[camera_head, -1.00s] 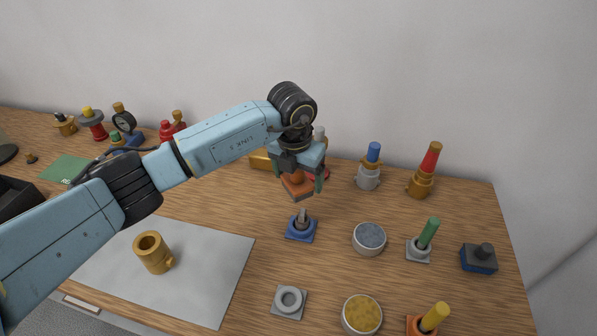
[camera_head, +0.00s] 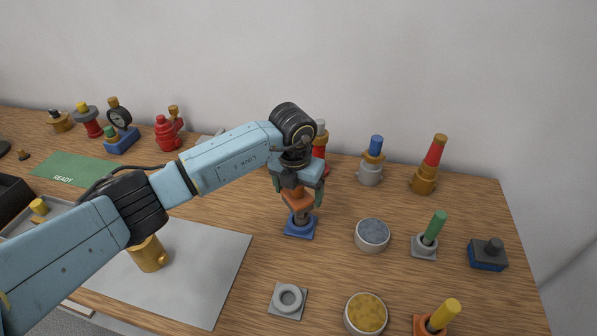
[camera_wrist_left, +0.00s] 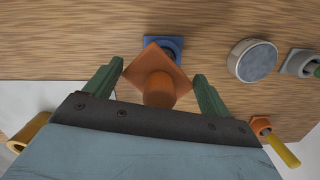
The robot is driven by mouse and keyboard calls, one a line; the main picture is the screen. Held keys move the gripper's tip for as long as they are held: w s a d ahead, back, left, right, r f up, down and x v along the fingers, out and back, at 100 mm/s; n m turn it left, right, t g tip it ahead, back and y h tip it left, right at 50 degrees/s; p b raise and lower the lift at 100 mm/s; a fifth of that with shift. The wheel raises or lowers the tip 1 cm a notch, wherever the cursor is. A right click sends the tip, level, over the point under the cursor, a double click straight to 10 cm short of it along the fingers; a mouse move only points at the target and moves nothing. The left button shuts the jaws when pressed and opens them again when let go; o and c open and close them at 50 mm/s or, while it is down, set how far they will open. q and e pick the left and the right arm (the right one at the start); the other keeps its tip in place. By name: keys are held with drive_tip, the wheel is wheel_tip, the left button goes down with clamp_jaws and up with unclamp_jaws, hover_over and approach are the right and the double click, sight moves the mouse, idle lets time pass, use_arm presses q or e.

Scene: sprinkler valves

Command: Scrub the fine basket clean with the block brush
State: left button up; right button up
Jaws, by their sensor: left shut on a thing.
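My left gripper (camera_head: 299,190) is shut on an orange piece (camera_head: 297,201) with a square plate and a round knob. In the left wrist view the orange piece (camera_wrist_left: 158,78) sits between the two green fingers. A dark block with a knob on a blue bottom (camera_head: 487,254) sits at the right and looks brush-like. I cannot tell for sure which thing is the fine basket or the block brush. My right gripper is out of view.
Round tubs with grey-blue (camera_head: 372,235) and yellow (camera_head: 366,314) contents stand right of the gripper. A green handle (camera_head: 434,229) and a yellow handle (camera_head: 443,313) stand in holders. A brass cup (camera_head: 147,254) stands on the pale mat (camera_head: 205,275).

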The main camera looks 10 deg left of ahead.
use_arm(q)
drive_tip(key=shift+d+f, duration=0.2)
drive_tip(key=shift+d, duration=0.15)
drive_tip(key=shift+d+f, duration=0.15)
drive_tip(key=shift+d, duration=0.65)
drive_tip(key=shift+c, duration=0.3)
drive_tip(key=shift+a, duration=1.2)
drive_tip(key=shift+d, duration=1.3)
drive_tip(key=shift+a, duration=1.25)
drive_tip(key=shift+d+f, duration=0.1)
drive_tip(key=shift+d, duration=0.95)
drive_tip(key=shift+a, duration=0.85)
drive_tip(key=shift+a+r+p, duration=0.25)
drive_tip(key=shift+r+p, duration=0.4)
drive_tip(key=shift+r, duration=0.5)
drive_tip(key=shift+d+r+p, duration=0.1)
drive_tip(key=shift+r+p, duration=0.4)
drive_tip(key=shift+r, duration=0.25)
drive_tip(key=shift+r+p, duration=1.4)
drive_tip(key=shift+r, duration=0.85)
